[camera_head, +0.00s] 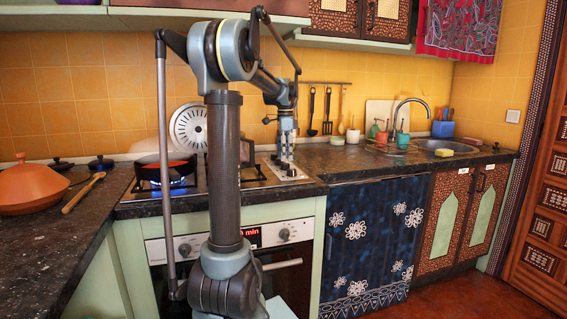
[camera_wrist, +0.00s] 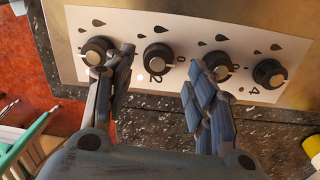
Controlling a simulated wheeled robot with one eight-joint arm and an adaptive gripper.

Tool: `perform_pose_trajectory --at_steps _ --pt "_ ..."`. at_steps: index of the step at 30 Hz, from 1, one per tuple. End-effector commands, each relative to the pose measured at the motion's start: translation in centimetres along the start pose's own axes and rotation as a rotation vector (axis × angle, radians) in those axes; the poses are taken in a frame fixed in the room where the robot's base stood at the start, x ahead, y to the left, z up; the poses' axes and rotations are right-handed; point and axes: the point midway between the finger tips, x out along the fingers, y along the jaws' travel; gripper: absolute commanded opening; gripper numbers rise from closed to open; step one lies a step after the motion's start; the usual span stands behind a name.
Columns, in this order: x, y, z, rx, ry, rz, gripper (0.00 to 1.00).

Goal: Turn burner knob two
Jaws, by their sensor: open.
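Burner knob two (camera_wrist: 158,59) is a round black knob on a pale control panel (camera_wrist: 110,16), with a "2" printed just below it in the wrist view. My gripper (camera_wrist: 160,68) is open, its left finger reaching over the lower edge of the knob on the far left and its right finger below the third knob (camera_wrist: 218,66). Knob two shows in the gap between the fingers, and neither finger visibly touches it. In the head view my gripper (camera_head: 285,165) points down at the right end of the stovetop; the knobs are too small to tell there.
Another knob (camera_wrist: 269,73) sits at the right end of the row. A blue flame (camera_head: 172,184) burns under a dark pan (camera_head: 165,166) left of my arm. An orange tagine (camera_head: 33,187) and a wooden spoon (camera_head: 83,193) lie on the left counter. The counter right of the stove is mostly clear.

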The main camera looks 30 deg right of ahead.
Motion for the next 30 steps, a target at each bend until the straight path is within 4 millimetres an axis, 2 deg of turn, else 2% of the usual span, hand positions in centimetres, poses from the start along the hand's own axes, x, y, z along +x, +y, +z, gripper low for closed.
perform_pose_trajectory --at_steps 6,12,18,30 --pt "-4.3 -0.1 0.0 0.000 0.000 0.000 0.51" --pt "-7.0 -0.2 0.0 0.000 0.000 -0.001 0.51" --pt "-8.2 -0.2 0.0 0.000 0.001 -0.001 0.51" --pt "-8.2 -0.2 0.0 0.000 0.001 -0.001 0.51"
